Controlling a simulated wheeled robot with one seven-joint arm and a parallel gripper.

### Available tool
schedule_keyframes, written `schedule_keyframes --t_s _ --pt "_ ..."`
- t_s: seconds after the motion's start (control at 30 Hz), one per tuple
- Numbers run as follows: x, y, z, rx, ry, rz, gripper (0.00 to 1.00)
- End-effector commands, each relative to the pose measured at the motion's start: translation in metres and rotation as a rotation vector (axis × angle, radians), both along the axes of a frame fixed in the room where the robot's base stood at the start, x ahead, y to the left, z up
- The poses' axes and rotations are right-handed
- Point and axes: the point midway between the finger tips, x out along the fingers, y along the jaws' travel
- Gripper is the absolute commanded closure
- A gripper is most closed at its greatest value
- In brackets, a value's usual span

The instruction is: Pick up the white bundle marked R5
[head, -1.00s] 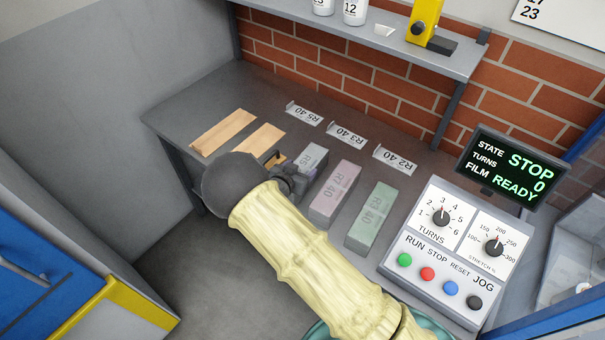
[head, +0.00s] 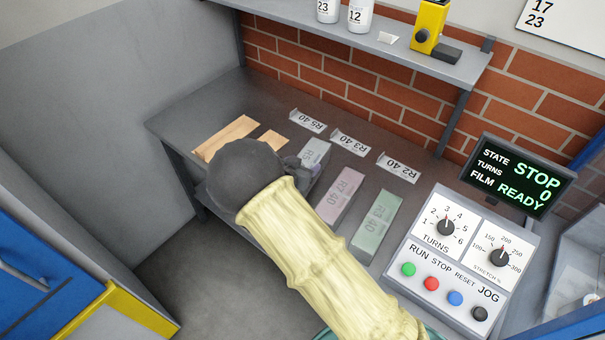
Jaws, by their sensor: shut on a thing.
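The fingertips are mostly hidden, and I cannot tell clearly how far the bundle is above the table. The pink bundle (head: 340,193) and the green bundle (head: 377,222) lie on the table to the right.
Label holders R5 40 (head: 308,121), R3 40 (head: 350,142) and R2 40 (head: 399,167) stand along the back of the grey table (head: 190,118). Wooden boards (head: 228,137) lie at left. A control panel (head: 455,250) stands at right; a shelf (head: 380,55) hangs above.

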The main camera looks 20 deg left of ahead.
Motion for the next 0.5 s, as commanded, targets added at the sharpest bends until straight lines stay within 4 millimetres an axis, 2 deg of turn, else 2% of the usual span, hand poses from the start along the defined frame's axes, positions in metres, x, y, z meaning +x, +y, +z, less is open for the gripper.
schedule_keyframes --t_s 0.03,0.2,0.33,0.5 --pt "0.001 0.001 0.012 0.006 -0.007 -0.001 1.0" --pt "0.0 0.002 0.035 0.005 -0.007 0.001 1.0" --pt "0.0 0.002 0.044 0.002 -0.006 0.002 1.0" --pt "0.0 0.001 0.047 0.001 -0.005 0.001 1.0"
